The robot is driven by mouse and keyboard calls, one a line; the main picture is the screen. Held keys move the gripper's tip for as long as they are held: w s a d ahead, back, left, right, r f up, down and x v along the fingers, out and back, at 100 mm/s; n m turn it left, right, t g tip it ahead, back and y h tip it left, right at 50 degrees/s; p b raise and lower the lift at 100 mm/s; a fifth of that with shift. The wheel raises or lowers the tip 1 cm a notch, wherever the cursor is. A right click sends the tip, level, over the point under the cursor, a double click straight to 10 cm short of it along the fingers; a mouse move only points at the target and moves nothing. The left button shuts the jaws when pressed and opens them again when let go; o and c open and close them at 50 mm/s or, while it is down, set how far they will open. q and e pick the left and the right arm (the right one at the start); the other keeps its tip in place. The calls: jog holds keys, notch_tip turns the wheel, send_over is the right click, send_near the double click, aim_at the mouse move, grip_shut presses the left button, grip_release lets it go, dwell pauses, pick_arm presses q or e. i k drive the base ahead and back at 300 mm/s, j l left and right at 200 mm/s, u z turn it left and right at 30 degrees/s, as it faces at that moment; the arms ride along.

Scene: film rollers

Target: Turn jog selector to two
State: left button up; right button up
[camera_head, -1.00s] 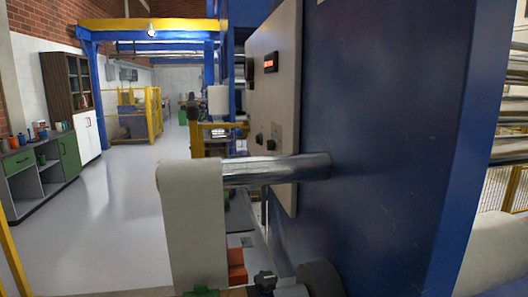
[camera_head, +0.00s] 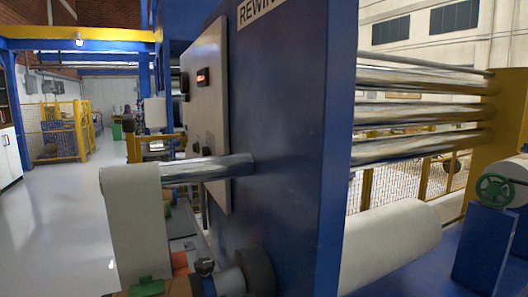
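A grey control panel (camera_head: 219,110) is fixed to the side of the blue machine frame (camera_head: 290,140), seen at a steep angle left of centre. It carries a small red-lit display (camera_head: 202,76) and small dark knobs or buttons, one of them a dark knob (camera_head: 196,147) low on the panel. I cannot tell which of these is the jog selector or what position it points to. Neither of my grippers is in view.
A shiny roller shaft (camera_head: 207,168) with a white film roll (camera_head: 140,225) juts left in front of the panel. Chrome rollers (camera_head: 420,115) and a large white roll (camera_head: 388,245) are at right, near a green handwheel (camera_head: 496,190). Open floor (camera_head: 40,215) lies at left.

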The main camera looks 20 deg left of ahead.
aim_at(206, 150)
jog(key=i+j+z, duration=0.1)
jog(key=j+z, duration=0.35)
jog(key=j, duration=0.15)
jog(key=j+z, duration=0.45)
jog(key=j, duration=0.15)
